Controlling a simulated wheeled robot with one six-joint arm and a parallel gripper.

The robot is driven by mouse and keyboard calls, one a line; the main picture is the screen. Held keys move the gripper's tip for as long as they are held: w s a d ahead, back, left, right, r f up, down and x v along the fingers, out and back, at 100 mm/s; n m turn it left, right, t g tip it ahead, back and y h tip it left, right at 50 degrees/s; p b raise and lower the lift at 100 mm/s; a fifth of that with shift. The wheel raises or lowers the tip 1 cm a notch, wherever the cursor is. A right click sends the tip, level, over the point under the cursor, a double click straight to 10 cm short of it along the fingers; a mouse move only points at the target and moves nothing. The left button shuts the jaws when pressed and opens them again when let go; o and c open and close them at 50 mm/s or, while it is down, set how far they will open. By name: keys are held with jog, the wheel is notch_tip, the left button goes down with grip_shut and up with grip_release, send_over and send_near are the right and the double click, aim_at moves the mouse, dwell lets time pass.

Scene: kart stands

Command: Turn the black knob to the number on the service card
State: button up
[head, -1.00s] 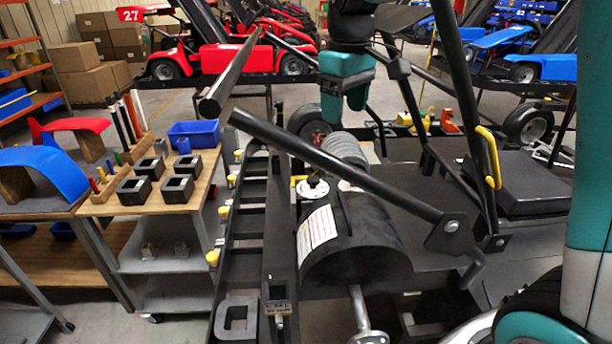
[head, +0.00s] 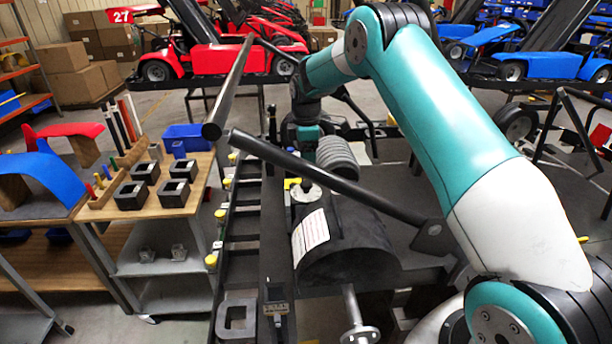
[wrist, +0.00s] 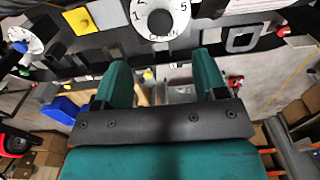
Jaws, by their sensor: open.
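The black knob (wrist: 160,21) shows in the wrist view at the top centre, in the middle of a white dial (wrist: 148,30) marked with a 1 and a 5. Lettering under the knob is hard to read, and the dial's top is cut off. In the head view the dial (head: 304,193) sits beside a black tank. My gripper (wrist: 162,64) is open and empty, its teal fingers apart below the dial in the wrist view. It also shows above the dial in the head view (head: 303,146). A white printed sheet (head: 310,236), perhaps the service card, lies on the tank; its text is unreadable.
A dark bar (head: 325,178) crosses close to the dial, and another post (head: 229,90) rises to its left. A ribbed grey cylinder (head: 338,157) stands behind the dial. A wooden-topped cart (head: 150,203) with black blocks stands at left.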

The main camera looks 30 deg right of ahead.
aim_at(306, 183)
notch_tip(306, 183, down, 9)
jog(key=p, duration=0.3)
jog(key=shift+f, duration=0.15)
jog(key=c, duration=0.9)
